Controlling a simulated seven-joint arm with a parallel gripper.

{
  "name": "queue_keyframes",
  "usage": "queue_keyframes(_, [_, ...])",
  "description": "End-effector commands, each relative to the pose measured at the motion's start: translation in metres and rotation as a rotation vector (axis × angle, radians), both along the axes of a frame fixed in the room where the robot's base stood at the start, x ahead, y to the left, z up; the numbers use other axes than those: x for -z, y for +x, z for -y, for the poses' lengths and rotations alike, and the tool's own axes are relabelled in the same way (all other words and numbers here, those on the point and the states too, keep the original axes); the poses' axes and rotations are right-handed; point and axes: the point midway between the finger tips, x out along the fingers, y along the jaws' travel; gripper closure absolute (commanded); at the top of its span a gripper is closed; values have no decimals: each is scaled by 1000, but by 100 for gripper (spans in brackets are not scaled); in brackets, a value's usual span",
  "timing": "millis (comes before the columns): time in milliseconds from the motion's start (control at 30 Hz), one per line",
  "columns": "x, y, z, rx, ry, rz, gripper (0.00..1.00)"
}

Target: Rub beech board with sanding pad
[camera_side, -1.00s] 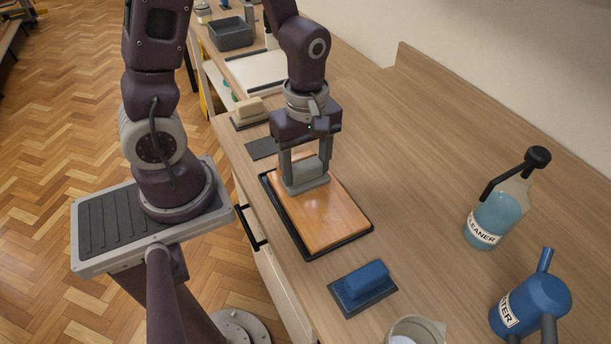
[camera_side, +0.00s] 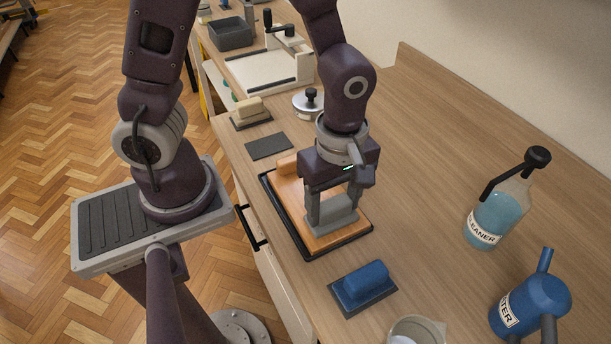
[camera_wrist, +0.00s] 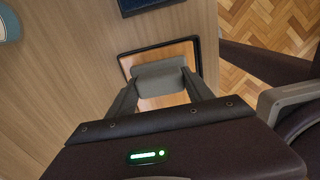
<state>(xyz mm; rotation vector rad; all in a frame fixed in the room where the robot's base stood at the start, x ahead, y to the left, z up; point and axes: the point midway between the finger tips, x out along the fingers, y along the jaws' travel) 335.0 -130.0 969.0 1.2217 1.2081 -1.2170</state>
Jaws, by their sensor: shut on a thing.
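The beech board (camera_side: 289,198) lies flat in a black-rimmed tray (camera_side: 285,229) on the bench. It also shows in the wrist view (camera_wrist: 180,51). My gripper (camera_side: 332,217) is over the near right half of the board, shut on the grey sanding pad (camera_side: 334,225). The pad appears to rest on the board's surface. In the wrist view the pad (camera_wrist: 160,80) sits between the two fingers. My gripper hides part of the board.
A blue block on a dark base (camera_side: 363,287) lies in front of the tray. A cleaner bottle (camera_side: 497,216) and a blue watering can (camera_side: 530,302) stand at right. A dark flat sheet (camera_side: 269,146) and a tan block (camera_side: 249,108) lie behind. The bench middle right is clear.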

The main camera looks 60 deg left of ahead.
Motion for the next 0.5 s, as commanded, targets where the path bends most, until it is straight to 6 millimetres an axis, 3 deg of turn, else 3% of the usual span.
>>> queue_keyframes(100, [0,-1,21,5,0,-1,81])
queue_keyframes(200, [0,-1,27,1,0,-2,81])
queue_keyframes(500, [0,-1,20,-3,0,-2,81])
